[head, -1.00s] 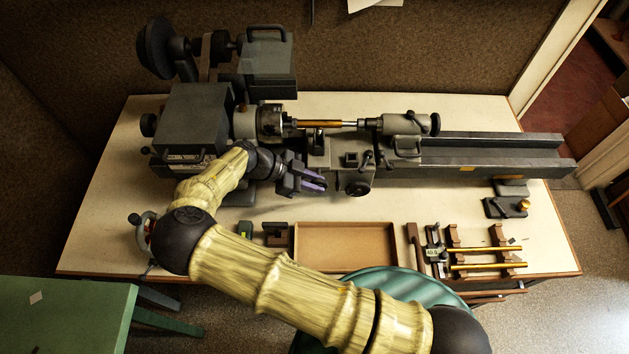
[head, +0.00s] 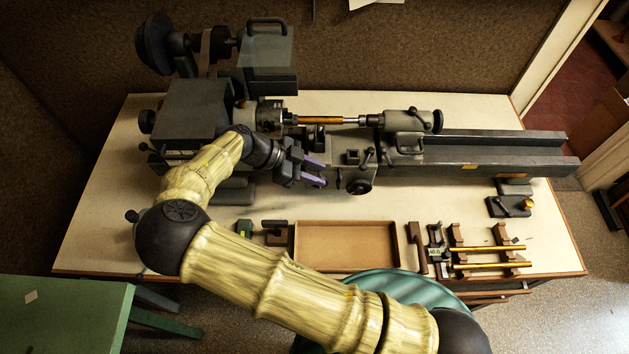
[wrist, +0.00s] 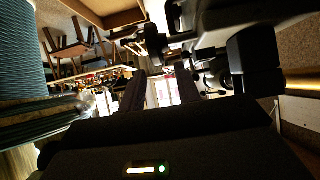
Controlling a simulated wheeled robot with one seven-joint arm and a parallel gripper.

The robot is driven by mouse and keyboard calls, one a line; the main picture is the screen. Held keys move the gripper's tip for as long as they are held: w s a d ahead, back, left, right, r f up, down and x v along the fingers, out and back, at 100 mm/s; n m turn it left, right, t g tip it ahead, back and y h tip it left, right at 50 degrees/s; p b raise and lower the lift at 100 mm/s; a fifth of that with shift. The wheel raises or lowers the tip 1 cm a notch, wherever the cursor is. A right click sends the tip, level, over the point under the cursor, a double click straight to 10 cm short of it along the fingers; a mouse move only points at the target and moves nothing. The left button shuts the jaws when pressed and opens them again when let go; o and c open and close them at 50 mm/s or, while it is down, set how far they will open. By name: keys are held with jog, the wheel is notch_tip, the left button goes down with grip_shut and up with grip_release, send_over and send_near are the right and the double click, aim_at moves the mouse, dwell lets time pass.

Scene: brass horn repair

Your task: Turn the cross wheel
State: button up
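The cross wheel (head: 358,186) is a small dark round handwheel on the front of the lathe carriage in the head view. My gripper (head: 322,172) is just left of it, with its purple-tinted fingers pointing right toward it and apart from it. The fingers are spread with nothing between them. In the wrist view my gripper (wrist: 160,88) also shows a bright gap between two dark fingers. A dark round part lies ahead of them there; I cannot tell for sure whether it is the wheel.
The lathe bed (head: 500,155) runs right, with a brass rod (head: 322,120) held between headstock and tailstock (head: 410,122). A shallow brown tray (head: 345,266) lies in front. A rack with brass tubes (head: 488,248) stands right of it. Bare tabletop separates tray and lathe.

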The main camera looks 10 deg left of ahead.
jog(key=shift+r+b, duration=0.85)
jog(key=shift+r, duration=1.9)
jog(key=shift+d, duration=0.1)
jog(key=d+f+n+g+y+b, duration=0.1)
jog(key=d+f+n+g+y, duration=0.15)
jog(key=d, duration=0.55)
jog(key=d+f+n+g+y, duration=0.1)
jog(key=d+n+g+y, duration=0.15)
jog(key=d, duration=0.55)
jog(key=s+d+r+n+t+y+b, duration=0.1)
jog(key=s+d+r+n+t+y, duration=0.4)
jog(key=d+n, duration=0.5)
jog(key=shift+s+d+r+y, duration=0.35)
jog(key=shift+s+r, duration=0.25)
jog(key=shift+s, duration=0.3)
jog(key=shift+w, duration=0.1)
